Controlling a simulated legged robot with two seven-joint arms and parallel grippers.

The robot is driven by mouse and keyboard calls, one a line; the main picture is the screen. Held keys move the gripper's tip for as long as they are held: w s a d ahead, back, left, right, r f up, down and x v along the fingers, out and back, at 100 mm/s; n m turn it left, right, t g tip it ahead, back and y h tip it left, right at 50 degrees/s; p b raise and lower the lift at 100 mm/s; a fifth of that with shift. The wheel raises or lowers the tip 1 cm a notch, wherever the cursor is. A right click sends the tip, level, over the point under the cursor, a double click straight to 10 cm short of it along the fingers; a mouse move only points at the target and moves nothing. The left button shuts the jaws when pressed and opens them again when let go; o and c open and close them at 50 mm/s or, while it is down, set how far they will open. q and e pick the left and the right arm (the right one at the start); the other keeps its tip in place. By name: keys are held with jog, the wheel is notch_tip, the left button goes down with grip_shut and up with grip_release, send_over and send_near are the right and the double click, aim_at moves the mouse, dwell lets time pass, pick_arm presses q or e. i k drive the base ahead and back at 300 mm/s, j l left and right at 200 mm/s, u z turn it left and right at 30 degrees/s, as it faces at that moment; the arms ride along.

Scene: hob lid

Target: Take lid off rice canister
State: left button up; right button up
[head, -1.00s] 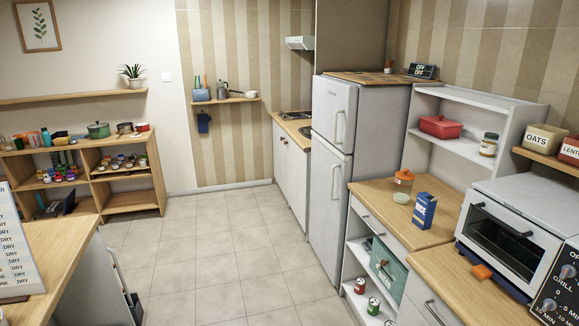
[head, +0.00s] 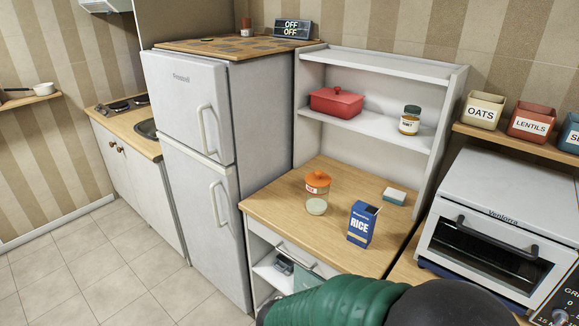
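A small clear canister with an orange lid (head: 318,179) stands upright on the wooden counter (head: 285,205) beside the fridge. The lid sits on top of it, and part of a red label shows on its side. A pale round object (head: 316,206) is right in front of the canister; I cannot tell what it is. A blue box marked RICE (head: 362,223) stands to the right. A green and dark arm part of mine crosses the bottom edge, below the counter. Neither gripper can be made out.
A blue-white sponge-like block (head: 395,196) lies behind the rice box. A white shelf unit (head: 455,120) rises behind, holding a red casserole (head: 337,102) and a jar (head: 410,120). The fridge (head: 195,150) borders the left, a toaster oven (head: 500,225) the right. Floor is clear at left.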

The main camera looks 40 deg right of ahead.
aim_at(317, 179)
jog(key=i+z, duration=0.3)
jog(key=i, duration=0.15)
jog(key=i+j+z, duration=0.15)
jog(key=i+z, duration=0.2)
jog(key=i, duration=0.05)
